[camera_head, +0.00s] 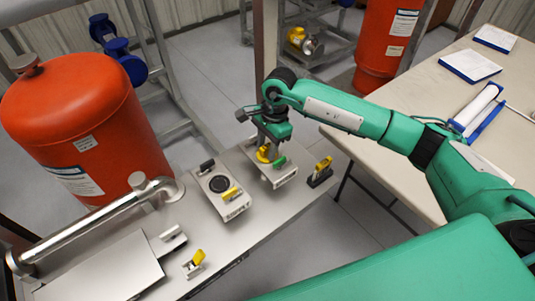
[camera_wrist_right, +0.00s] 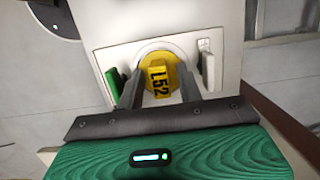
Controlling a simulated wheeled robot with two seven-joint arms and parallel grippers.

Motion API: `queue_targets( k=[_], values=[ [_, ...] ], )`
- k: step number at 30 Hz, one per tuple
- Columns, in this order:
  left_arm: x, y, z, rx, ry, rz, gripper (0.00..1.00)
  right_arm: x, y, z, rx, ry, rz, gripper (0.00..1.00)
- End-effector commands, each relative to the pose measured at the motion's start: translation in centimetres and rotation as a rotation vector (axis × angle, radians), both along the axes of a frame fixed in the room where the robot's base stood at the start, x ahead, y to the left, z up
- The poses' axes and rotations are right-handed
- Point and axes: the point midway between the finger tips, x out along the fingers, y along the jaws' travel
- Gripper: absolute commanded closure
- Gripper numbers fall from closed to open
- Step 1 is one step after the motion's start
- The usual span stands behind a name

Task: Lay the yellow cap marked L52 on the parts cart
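The yellow cap marked L52 (camera_wrist_right: 160,78) sits on a round white seat in a pale panel box in the right wrist view. In the head view its yellow shows under my right gripper (camera_head: 266,147). My right gripper points down at the cap, one finger on each side of it. The fingers look spread, with the cap between their tips; I cannot tell whether they touch it. My left gripper is out of view. A beige-topped table (camera_head: 445,95) stands at the right; I cannot tell whether it is the parts cart.
A green part (camera_head: 280,162) sits beside the cap. Another box (camera_head: 215,190) bears a black dial and a yellow part. A black stand with a yellow piece (camera_head: 321,172) is to the right. A red tank (camera_head: 85,125) stands left. The beige table holds papers and blue-edged trays.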

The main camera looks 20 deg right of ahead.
Motion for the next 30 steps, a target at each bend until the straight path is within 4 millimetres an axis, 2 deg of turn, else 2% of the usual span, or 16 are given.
queue_targets(
  k=[3, 8, 9, 17, 30],
  values=[
    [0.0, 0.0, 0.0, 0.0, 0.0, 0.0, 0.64, 0.0, 0.0, 0.0, 0.0, 0.0, 0.0, 0.66],
    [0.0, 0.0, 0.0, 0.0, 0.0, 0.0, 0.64, 0.0, 0.0, 0.0, 0.0, 0.0, 0.0, 0.97],
    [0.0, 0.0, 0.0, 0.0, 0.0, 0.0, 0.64, 0.0, 0.0, 0.0, 0.0, 0.0, 0.0, 1.0],
    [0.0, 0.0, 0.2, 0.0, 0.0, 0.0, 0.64, 0.0, 0.0, 0.6, 0.001, -0.002, 0.0, 1.0],
    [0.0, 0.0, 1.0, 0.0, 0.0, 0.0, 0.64, 0.0, 0.0, 3.2, 0.001, -0.002, 0.0, 1.0]
  ],
)
